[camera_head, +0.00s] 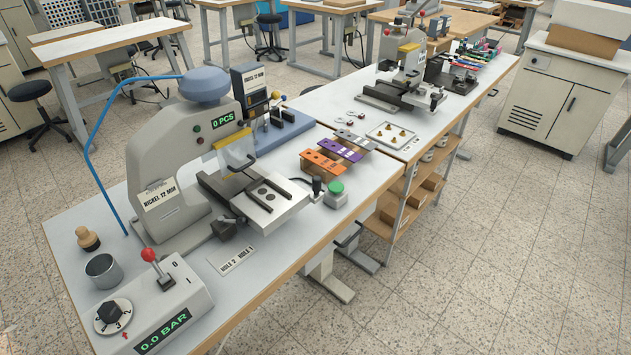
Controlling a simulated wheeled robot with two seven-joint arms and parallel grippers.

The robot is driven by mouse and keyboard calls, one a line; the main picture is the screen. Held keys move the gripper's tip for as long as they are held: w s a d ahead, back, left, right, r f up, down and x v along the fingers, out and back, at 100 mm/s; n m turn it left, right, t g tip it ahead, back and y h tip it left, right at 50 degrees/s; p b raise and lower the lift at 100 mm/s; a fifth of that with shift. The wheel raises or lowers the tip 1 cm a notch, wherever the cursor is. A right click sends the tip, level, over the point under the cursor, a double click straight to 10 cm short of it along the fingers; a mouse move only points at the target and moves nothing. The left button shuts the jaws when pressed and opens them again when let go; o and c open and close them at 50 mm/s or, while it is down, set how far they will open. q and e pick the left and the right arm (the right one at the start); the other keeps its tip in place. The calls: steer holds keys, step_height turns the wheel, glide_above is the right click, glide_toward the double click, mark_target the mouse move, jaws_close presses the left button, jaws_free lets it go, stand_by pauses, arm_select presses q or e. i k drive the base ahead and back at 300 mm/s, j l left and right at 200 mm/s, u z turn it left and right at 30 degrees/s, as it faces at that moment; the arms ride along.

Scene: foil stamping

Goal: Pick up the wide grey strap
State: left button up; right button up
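A grey strap (356,139) lies at the back right of a row of coloured straps on the near bench. It looks like a flat strip with pale marks along it. A purple strap (339,151) lies just in front of it and an orange strap (322,163) lies in front of that one. The three are side by side, raised a little above the bench top. Neither my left gripper nor my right gripper is in view.
A grey stamping press (160,150) with a metal plate (268,203) stands left of the straps. A green button box (336,193) stands in front of them. A white tray (389,140) with small brass parts lies to their right. A red-knobbed control box (155,310) is at the near left.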

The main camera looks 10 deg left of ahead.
mark_target(356, 139)
steer(key=i+l+u, duration=0.4)
steer(key=l, duration=0.25)
steer(key=i+l+u, duration=0.4)
steer(key=l, duration=0.35)
